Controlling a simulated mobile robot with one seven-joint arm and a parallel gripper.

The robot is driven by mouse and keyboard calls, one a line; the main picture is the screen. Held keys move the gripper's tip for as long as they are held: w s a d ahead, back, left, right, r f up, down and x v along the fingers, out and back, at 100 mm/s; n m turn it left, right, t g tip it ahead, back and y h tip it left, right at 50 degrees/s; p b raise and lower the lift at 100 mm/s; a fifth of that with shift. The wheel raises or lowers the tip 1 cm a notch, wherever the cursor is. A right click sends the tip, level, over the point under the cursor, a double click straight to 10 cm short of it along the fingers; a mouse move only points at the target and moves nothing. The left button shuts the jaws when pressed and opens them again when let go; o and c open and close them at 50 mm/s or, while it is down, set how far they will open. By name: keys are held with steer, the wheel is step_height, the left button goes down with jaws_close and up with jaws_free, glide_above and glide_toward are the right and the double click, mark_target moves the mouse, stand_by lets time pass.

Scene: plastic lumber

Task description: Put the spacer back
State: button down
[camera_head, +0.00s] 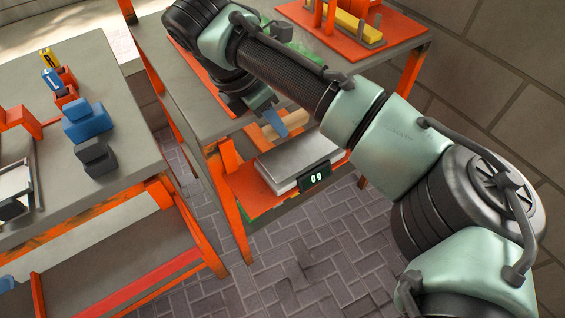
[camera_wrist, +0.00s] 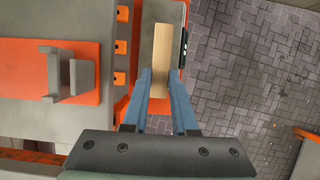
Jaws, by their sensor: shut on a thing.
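A tan wooden block, which I take for the spacer (camera_head: 291,124), is held between the blue fingers of my gripper (camera_head: 273,122). In the wrist view the block (camera_wrist: 162,45) points away from me, its near end between the two fingers of my gripper (camera_wrist: 161,80). The block appears over a flat grey scale (camera_head: 285,160) with a lit display on a lower orange shelf. Whether it touches the scale is not clear. My arm hides part of the workbench behind.
A grey bench top (camera_head: 182,72) with orange legs stands beside the scale. In the wrist view, a grey slotted holder (camera_wrist: 65,75) sits on an orange plate. A red-orange fixture with a yellow bar (camera_head: 355,23) stands at the back. Another table (camera_head: 120,125) at left carries blue and dark blocks.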

mark_target(281, 161)
step_height(281, 161, down, 9)
steer(key=shift+b, duration=0.8)
steer(key=shift+f, duration=0.15)
steer(key=c, duration=0.7)
jaws_free()
steer(key=p+v, duration=0.2)
steer(key=v, duration=1)
steer(key=shift+r, duration=0.2)
